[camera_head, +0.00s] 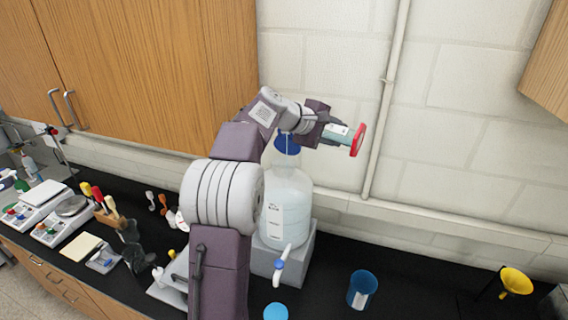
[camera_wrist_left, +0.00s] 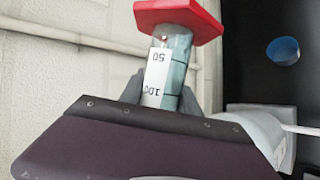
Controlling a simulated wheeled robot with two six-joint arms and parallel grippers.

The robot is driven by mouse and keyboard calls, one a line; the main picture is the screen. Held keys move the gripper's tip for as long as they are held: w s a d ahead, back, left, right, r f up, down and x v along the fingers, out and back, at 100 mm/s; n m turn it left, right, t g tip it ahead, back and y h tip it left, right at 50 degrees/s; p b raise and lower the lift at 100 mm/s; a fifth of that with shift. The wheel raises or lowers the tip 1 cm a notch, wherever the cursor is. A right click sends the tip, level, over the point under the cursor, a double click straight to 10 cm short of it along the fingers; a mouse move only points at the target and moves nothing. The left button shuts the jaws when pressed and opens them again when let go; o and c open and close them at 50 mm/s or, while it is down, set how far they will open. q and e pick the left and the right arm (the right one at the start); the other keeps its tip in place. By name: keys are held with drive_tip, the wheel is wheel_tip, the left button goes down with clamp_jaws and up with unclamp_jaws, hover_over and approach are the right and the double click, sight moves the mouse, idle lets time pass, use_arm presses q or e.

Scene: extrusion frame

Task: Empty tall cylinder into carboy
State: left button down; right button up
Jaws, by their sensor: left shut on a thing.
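The tall cylinder (camera_head: 337,131), clear with a red base, lies tipped over near the top of the carboy, its base toward the right. My left gripper (camera_head: 322,129) is shut around it. In the left wrist view the cylinder (camera_wrist_left: 170,75) shows upside-down marks 50 and 100 and bluish contents or tint, between the fingers (camera_wrist_left: 160,95). The cylinder's mouth is hidden by my wrist. The carboy (camera_head: 288,200) is large and translucent, with a blue piece (camera_head: 286,146) at its neck. A thin pale line runs down into that blue piece. My right gripper is not in view.
The carboy stands on a grey block (camera_head: 302,258), with a white spigot (camera_head: 282,262) in front. A blue cup (camera_head: 361,290) and a yellow funnel (camera_head: 515,282) are to the right. Balances (camera_head: 58,225) and tools are at left. A wall pipe (camera_head: 385,95) runs behind the cylinder.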

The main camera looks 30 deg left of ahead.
use_arm(q)
drive_tip(key=shift+r+n+h+p, duration=0.3)
drive_tip(key=shift+r+p, duration=0.05)
drive_tip(key=shift+r, duration=0.25)
idle(1.0)
wheel_tip(320, 180, down, 17)
drive_tip(key=a+m+y+b, duration=0.3)
drive_tip(key=m+y+b, duration=0.4)
drive_tip(key=b, duration=0.7)
drive_tip(key=r+y+b, duration=0.1)
drive_tip(key=r, duration=0.1)
drive_tip(key=a+r+m+y+b, duration=0.1)
drive_tip(key=y+b, duration=0.1)
drive_tip(key=r+m+y+b, duration=0.1)
drive_tip(key=r+y, duration=0.1)
drive_tip(key=shift+w+a+r+t+b, duration=0.1)
drive_tip(key=shift+a+r+t+b, duration=0.2)
drive_tip(key=shift+a+b, duration=0.1)
drive_tip(key=shift+f, duration=0.1)
